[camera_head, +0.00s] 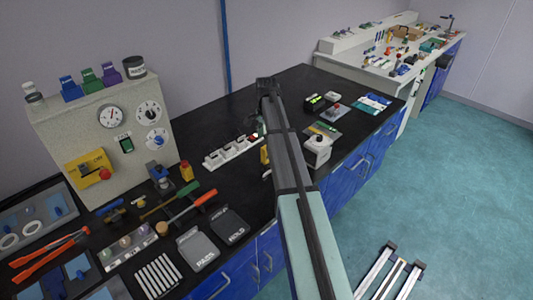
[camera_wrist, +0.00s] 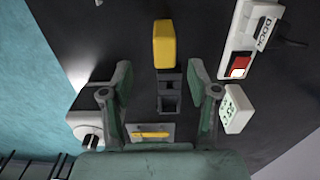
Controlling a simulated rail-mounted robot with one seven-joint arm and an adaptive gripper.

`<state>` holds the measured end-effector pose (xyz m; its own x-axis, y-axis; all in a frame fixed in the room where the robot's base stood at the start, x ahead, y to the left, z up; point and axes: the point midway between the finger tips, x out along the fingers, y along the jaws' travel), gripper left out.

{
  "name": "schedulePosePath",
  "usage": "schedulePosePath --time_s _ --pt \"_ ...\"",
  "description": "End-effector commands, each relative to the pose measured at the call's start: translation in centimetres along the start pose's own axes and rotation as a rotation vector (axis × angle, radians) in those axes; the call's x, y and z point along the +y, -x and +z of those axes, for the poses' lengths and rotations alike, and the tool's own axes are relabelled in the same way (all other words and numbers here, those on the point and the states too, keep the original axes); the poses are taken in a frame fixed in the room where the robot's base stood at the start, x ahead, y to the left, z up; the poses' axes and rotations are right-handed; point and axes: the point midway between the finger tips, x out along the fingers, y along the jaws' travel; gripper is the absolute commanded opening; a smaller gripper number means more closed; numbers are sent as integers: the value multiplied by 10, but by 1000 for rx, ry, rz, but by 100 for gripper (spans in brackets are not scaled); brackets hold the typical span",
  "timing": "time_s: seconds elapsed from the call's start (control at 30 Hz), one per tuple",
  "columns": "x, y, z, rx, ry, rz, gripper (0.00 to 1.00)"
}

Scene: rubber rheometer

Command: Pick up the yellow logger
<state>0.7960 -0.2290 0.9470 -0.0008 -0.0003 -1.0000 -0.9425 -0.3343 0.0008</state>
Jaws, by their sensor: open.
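The yellow logger (camera_wrist: 164,44) is a rounded yellow block at the top middle of the wrist view, on the dark bench. A black part with square openings (camera_wrist: 170,92) lies just below it in the picture. My gripper (camera_wrist: 160,76) is open and empty, its fingers left and right of that black part. The logger shows beyond the fingertips, near the line midway between them, and is not between the pads. In the head view a small yellow piece (camera_head: 265,154), likely the logger, shows beside my arm, which partly hides it. My gripper is mostly hidden there.
A white dock strip (camera_wrist: 240,38) and a small display box (camera_wrist: 236,108) lie right of my fingers. A white knobbed device (camera_wrist: 90,122) is close by the left finger. A grey plate with a yellow bar (camera_wrist: 152,132) shows near my palm.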

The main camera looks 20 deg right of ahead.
Motion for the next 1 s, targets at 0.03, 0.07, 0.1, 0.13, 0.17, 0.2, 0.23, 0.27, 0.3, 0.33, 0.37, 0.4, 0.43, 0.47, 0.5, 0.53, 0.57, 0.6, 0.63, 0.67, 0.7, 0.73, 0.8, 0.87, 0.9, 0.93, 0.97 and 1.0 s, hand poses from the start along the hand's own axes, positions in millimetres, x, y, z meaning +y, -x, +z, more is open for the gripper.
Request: schedulePosePath --time_s 0.03,0.07,0.1,0.13,0.17,0.2,0.23,0.27,0.3,0.33,0.37,0.4,0.43,0.47,0.5,0.53,0.57,0.6,0.63,0.67,0.7,0.73,0.8,0.87,0.9,0.93,0.97,1.0 --pt "1 -8 1 -2 0 3 60" --pt "1 -13 0 -2 0 2 60" --pt "1 -20 0 -2 0 2 60" --pt "1 -24 0 -2 0 2 60" --pt "0 -28 0 -2 0 2 60" --pt "0 -33 0 -1 0 1 60" --pt "0 -36 0 -1 0 0 60" --pt "0 -39 0 -1 0 1 60" --pt "0 -42 0 -1 0 0 60" --pt "0 -43 0 -1 0 0 60" --pt "0 -44 0 -1 0 0 60" --pt "0 -45 0 0 0 0 60" --pt "0 -46 0 0 0 0 60" --pt "-1 -46 -1 0 0 0 60" --pt "-1 -48 -1 0 0 -1 60" --pt "-1 -49 -1 0 0 -1 60" --pt "-2 -50 -2 0 0 0 60" --pt "-2 -54 -2 -1 0 0 60" --pt "-3 -56 -2 -1 0 1 60" --pt "-3 -59 -3 -1 0 1 60" --pt "-4 -63 -4 -1 0 1 60" --pt "-5 -66 -4 -1 0 1 60" --pt "-7 -75 -6 -2 0 2 60" --pt "-6 -84 -5 -1 0 1 60" --pt "-6 -89 -5 -1 0 1 60" --pt "-6 -92 -5 -1 0 1 60" --pt "-6 -94 -5 -1 0 0 60" --pt "-6 -96 -5 -1 0 0 60"
